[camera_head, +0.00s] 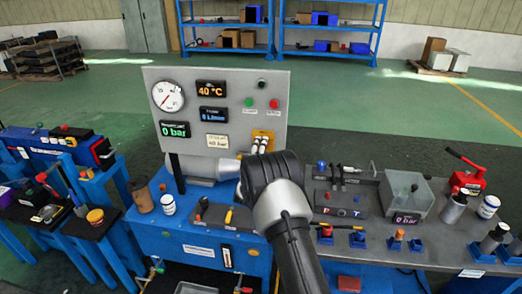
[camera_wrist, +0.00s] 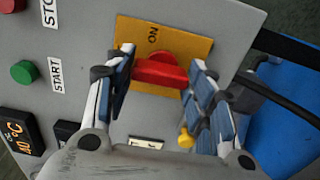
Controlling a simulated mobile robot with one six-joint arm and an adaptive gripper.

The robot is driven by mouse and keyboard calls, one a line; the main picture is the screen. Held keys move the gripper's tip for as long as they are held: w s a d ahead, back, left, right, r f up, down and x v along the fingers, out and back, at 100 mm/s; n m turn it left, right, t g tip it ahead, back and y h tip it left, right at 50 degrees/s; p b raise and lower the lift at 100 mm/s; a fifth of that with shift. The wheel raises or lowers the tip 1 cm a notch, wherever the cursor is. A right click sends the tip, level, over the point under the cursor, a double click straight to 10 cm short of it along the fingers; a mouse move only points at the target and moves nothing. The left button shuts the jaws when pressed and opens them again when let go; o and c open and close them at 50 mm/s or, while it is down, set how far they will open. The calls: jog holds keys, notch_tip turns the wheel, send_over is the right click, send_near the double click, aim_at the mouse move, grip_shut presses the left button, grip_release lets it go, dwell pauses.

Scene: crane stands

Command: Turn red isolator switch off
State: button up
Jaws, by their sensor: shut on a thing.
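The red isolator switch (camera_wrist: 158,77) is a red handle on a yellow plate (camera_wrist: 185,45) on the grey panel. The word ON shows on the plate close to the handle, turned sideways in the wrist view. My gripper (camera_wrist: 160,63) has one finger on each side of the handle and is shut on it. In the head view the yellow plate (camera_head: 263,134) is at the panel's lower right. My gripper (camera_head: 259,145) covers the handle there.
The grey panel (camera_head: 200,78) also carries a gauge, displays, a green START button (camera_wrist: 23,72) and a red STOP button (camera_wrist: 12,4). A blue bench (camera_head: 190,240) stands under it. A grey bench (camera_head: 440,235) with tools and a clear-lidded box is at right.

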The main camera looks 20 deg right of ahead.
jog(key=o, duration=1.1)
jog(key=shift+c, duration=0.2)
jog(key=v, duration=1.2)
jog(key=shift+r, duration=0.1)
